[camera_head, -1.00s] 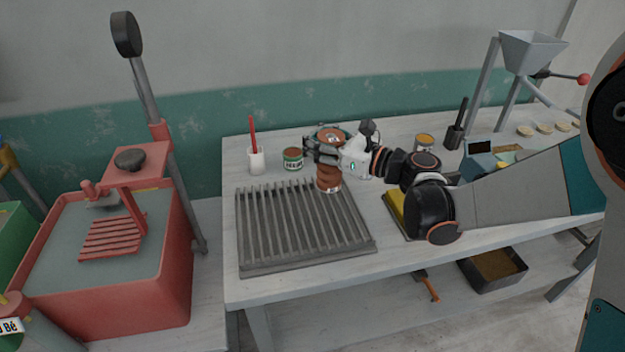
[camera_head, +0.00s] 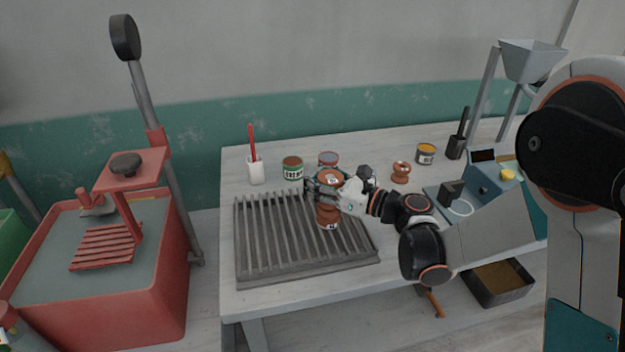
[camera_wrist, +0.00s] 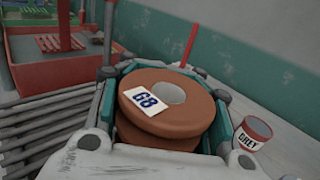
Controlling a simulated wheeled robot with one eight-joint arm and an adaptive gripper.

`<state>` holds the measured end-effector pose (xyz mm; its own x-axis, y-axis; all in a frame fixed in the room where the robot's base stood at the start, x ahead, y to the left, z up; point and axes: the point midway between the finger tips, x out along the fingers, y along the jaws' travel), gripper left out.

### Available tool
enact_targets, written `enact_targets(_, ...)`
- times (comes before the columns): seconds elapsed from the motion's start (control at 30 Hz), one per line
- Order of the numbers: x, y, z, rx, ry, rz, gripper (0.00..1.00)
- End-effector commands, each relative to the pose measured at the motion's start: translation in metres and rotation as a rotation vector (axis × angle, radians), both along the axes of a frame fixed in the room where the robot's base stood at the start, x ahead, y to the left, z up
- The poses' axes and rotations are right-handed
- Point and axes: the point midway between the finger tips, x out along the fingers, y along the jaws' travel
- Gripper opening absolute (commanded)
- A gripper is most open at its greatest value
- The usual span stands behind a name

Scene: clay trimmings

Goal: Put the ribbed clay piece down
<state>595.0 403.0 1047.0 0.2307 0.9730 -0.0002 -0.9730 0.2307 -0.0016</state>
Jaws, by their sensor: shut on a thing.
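The ribbed clay piece (camera_head: 328,216) is reddish brown and stacked in rounded rings. My gripper (camera_head: 324,184) is shut around its upper part, and the piece hangs upright below the fingers. In the wrist view the ribbed clay piece (camera_wrist: 190,118) fills the space between the fingers, with a white G8 label and a round grey hollow on its top. In the head view the piece stands over the right part of the grey slatted rack (camera_head: 262,262). I cannot tell whether its base touches the slats.
Behind the rack stand a white cup (camera_head: 256,172) with a red stick, a green can (camera_head: 292,170) and another can (camera_head: 328,157). A small clay spool (camera_head: 401,174) and a yellow-topped can (camera_head: 426,156) are to the right. The rack's left part is empty.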

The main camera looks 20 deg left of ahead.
Motion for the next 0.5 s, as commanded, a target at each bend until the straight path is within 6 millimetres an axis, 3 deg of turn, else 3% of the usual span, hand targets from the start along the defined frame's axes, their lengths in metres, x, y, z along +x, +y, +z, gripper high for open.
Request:
enact_targets(0.13, 0.0001, 0.0001, -0.0029, 0.001, 0.0, 0.0, 0.0)
enact_targets(0.17, 0.0001, 0.0001, -0.0035, 0.0, 0.0, 0.0, 0.28)
enact_targets(0.33, 0.0001, 0.0001, -0.0024, 0.0, 0.0, 0.0, 0.64)
enact_targets(0.5, 0.0001, 0.0001, -0.0023, 0.0, 0.0, 0.0, 0.64)
